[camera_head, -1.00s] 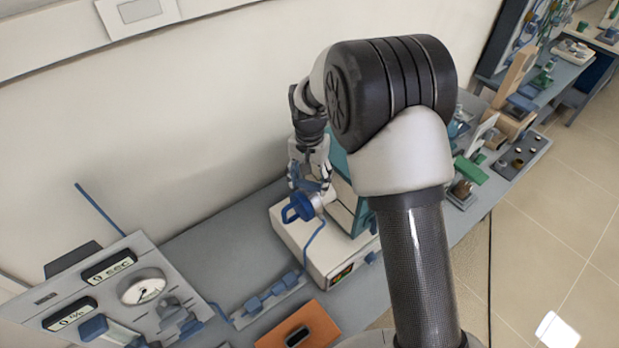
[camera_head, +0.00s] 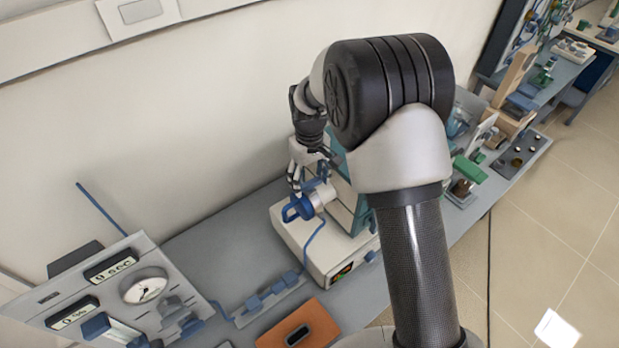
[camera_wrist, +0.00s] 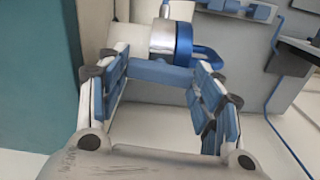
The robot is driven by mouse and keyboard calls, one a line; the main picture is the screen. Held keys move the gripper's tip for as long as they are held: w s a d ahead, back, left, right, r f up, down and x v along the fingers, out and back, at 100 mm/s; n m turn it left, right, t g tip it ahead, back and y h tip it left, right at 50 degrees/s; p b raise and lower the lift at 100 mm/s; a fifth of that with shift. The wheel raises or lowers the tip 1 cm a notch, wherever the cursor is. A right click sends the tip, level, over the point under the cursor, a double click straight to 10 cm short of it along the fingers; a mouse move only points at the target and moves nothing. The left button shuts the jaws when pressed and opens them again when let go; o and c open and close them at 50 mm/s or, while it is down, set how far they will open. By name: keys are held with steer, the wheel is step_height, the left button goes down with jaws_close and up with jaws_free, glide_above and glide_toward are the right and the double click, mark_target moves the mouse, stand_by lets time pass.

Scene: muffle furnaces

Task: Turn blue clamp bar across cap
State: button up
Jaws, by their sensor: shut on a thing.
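A silver cylinder (camera_wrist: 162,40) with a blue ring-shaped cap (camera_wrist: 184,44) and a blue loop handle (camera_wrist: 207,56) shows in the wrist view. The capped cylinder also shows in the head view (camera_head: 318,199), lying on its side at the white unit. The blue clamp bar (camera_wrist: 160,75) runs crosswise just in front of the cylinder in the wrist view. My gripper (camera_wrist: 156,71) has its blue-padded fingers at the two ends of the bar and is shut on it. In the head view my gripper (camera_head: 312,178) is beside the cylinder, and the bar is hard to make out.
The white unit (camera_head: 290,232) stands on the grey bench (camera_head: 215,255) with a teal-sided furnace (camera_head: 360,215) close by. A blue hose (camera_head: 311,245) runs down from the cylinder. A gauge panel (camera_head: 60,285) and an orange block (camera_head: 320,322) are nearer. The wall is behind.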

mark_target(310, 182)
steer(key=shift+n, duration=0.5)
steer(key=o, duration=1.1)
steer(key=shift+c, duration=0.2)
steer(key=shift+r, duration=0.15)
step_height(310, 182, up, 12)
stand_by(0.4)
